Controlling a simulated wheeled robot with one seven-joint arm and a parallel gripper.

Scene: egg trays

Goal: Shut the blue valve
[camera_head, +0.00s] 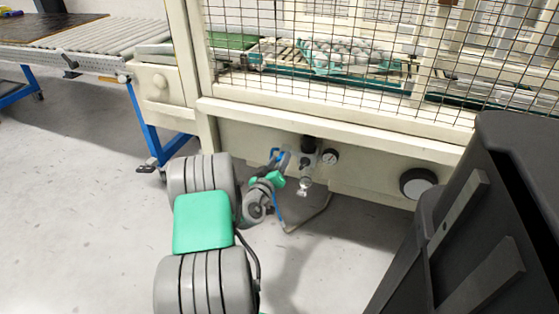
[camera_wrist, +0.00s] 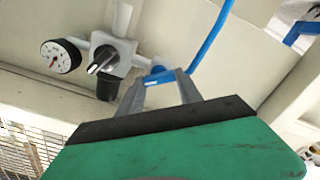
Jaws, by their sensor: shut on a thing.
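The blue valve (camera_wrist: 159,77) shows in the wrist view as a small blue handle beside the grey metal air fitting. In the head view it is a small blue patch (camera_head: 274,154) on the cream machine's lower panel, partly hidden by my gripper. My gripper (camera_wrist: 160,80) has its two grey fingers on either side of the blue handle, shut on it. In the head view my gripper (camera_head: 281,163) reaches to the left side of the fitting. The exact contact and the handle's angle are hard to see.
A pressure gauge (camera_head: 330,157) and a black regulator knob (camera_head: 309,144) sit right of the valve. A blue hose (camera_wrist: 212,38) runs close to my fingers. Wire mesh (camera_head: 330,50) is above; a roller conveyor (camera_head: 110,52) stands left.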

